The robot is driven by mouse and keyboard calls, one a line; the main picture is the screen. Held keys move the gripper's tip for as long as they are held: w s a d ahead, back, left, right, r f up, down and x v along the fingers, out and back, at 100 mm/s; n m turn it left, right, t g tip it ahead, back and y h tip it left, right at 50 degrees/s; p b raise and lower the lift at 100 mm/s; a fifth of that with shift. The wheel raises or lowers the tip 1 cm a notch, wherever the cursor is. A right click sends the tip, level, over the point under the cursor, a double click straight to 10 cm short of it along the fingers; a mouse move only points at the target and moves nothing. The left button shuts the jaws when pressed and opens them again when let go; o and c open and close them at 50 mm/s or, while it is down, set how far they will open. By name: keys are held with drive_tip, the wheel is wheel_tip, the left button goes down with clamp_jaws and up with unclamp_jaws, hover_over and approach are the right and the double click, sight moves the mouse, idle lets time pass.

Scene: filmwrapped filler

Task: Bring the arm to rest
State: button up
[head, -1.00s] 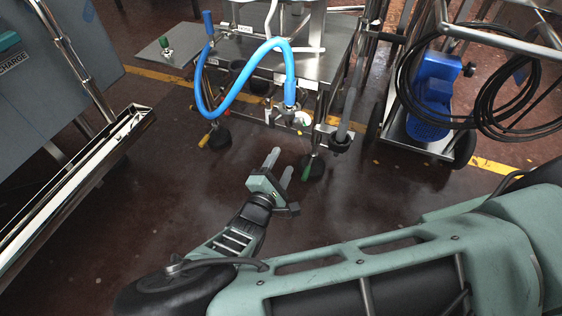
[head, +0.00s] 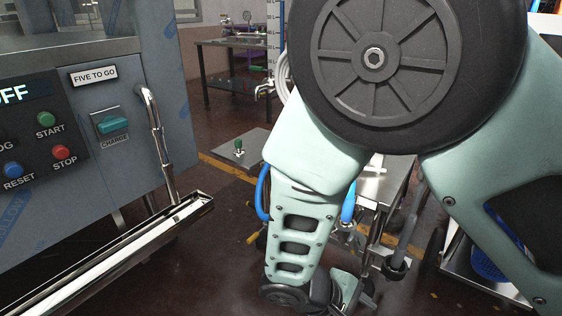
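My arm fills the middle and right of the head view, folded up at the elbow with its forearm hanging down. My gripper (head: 350,292) is at the bottom edge, below the forearm and in front of the steel cart. It is small and partly hidden by my wrist, so I cannot tell whether its fingers are open or shut. I see nothing held in it.
A grey machine (head: 125,165) with START, STOP and RESET buttons and a CHARGE switch stands at left. A steel chute (head: 120,250) juts from it towards my arm. A steel cart (head: 385,185) with a blue hose (head: 263,190) is behind my arm. A table (head: 235,45) stands farther back.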

drive_tip(key=s+r+m+y, duration=0.1)
drive_tip(key=s+r+y, duration=0.3)
drive_tip(key=r, duration=0.5)
drive_tip(key=s+r+m+y, duration=0.1)
drive_tip(key=s+r+y, duration=0.35)
drive_tip(key=r, duration=0.45)
wheel_tip(320, 180, up, 32)
drive_tip(key=p, duration=3.1)
drive_tip(key=shift+w, duration=0.15)
